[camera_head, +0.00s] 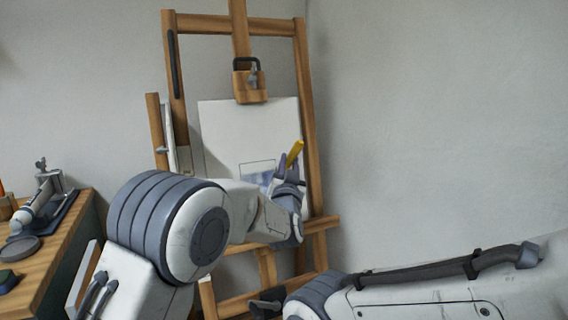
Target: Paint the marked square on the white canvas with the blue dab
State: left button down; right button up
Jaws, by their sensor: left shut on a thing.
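The white canvas (225,130) stands upright on a wooden easel. A thin dark outline marks the square (257,167) low on the canvas. Its lower part shows a pale blue-grey patch, and its right side is hidden by my gripper. My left gripper (289,178) is in front of the canvas at the square's right edge. It is shut on a tool with a yellow handle (295,153), likely a brush, tilted up to the right. Its tip is hidden, so I cannot tell whether it touches the canvas. My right gripper (268,303) is low, partly cut off; its jaws are unclear.
The easel (312,130) has a top clamp and a lower ledge. A wooden table (55,255) at the left holds a grey metal device (45,205), a round grey lid (19,248) and a small dark pot (7,280). The wall at the right is bare.

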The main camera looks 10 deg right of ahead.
pick_arm(q)
jog(key=shift+w+r+p, duration=0.1)
jog(key=shift+r+p, duration=0.2)
jog(key=shift+r, duration=0.3)
jog(key=shift+a, duration=0.35)
jog(key=shift+s+a+r+b, duration=0.65)
jog(key=shift+s+a+b, duration=1.45)
jog(key=shift+a, duration=3.05)
jog(key=shift+w+d+p, duration=0.4)
jog(key=shift+w+d, duration=0.4)
jog(key=shift+d, duration=1)
jog(key=shift+w+d+p, duration=0.45)
jog(key=shift+w+d, duration=0.3)
jog(key=shift+d, duration=1.1)
jog(key=shift+w+d+p, duration=0.4)
jog(key=shift+w+d, duration=0.4)
jog(key=shift+d, duration=1)
jog(key=shift+w+a+r+p, duration=0.15)
jog(key=shift+r+p, duration=0.25)
jog(key=shift+r, duration=0.25)
jog(key=shift+a+f, duration=0.1)
jog(key=shift+a, duration=0.1)
jog(key=s+a+b, duration=0.3)
jog(key=a+b, duration=0.2)
jog(key=a, duration=0.3)
jog(key=shift+a+b, duration=0.25)
jog(key=shift+b, duration=0.15)
